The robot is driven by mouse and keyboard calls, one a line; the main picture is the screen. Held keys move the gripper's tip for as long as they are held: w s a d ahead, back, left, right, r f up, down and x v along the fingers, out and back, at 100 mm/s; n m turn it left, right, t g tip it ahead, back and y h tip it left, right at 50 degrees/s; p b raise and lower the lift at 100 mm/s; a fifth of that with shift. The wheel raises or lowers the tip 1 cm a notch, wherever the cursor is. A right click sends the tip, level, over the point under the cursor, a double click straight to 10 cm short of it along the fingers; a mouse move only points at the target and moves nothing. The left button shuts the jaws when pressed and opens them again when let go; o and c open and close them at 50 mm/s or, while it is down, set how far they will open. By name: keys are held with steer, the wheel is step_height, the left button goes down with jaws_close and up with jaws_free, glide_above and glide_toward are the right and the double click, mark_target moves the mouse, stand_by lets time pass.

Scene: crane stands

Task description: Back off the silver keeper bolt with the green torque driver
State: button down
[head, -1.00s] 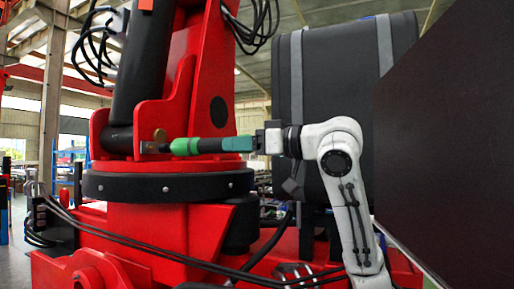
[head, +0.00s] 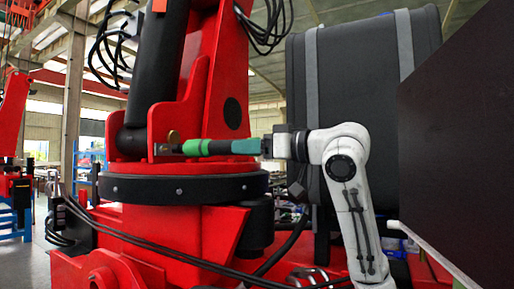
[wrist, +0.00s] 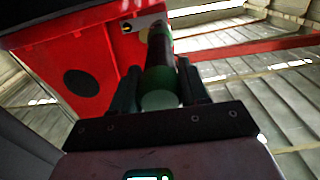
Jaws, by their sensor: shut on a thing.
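The green torque driver (head: 194,147) lies level in front of the red crane column in the head view, its green collar left of a dark shaft. My gripper (head: 236,147) is shut on its right-hand part, with teal fingers around it. In the wrist view my gripper (wrist: 162,82) has its fingers on either side of the driver (wrist: 159,72), whose rounded end faces the camera. The driver's dark tip reaches the red bracket, just below a brass-coloured pin (head: 173,137). I cannot make out the silver keeper bolt; whether the tip is seated on it cannot be told.
The red crane column (head: 208,90) stands on a black ring (head: 185,187) below the driver. A large dark strapped drum (head: 350,75) stands behind my arm. A dark panel (head: 455,140) fills the right side. Black cables (head: 170,250) cross the crane base.

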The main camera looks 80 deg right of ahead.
steer(key=shift+x, duration=1.75)
steer(key=shift+p+x, duration=0.45)
steer(key=shift+x, duration=0.4)
stand_by(0.3)
steer(key=shift+w+r+p, duration=0.1)
steer(key=shift+w+p, duration=0.05)
steer(key=shift+p, duration=0.35)
stand_by(2.3)
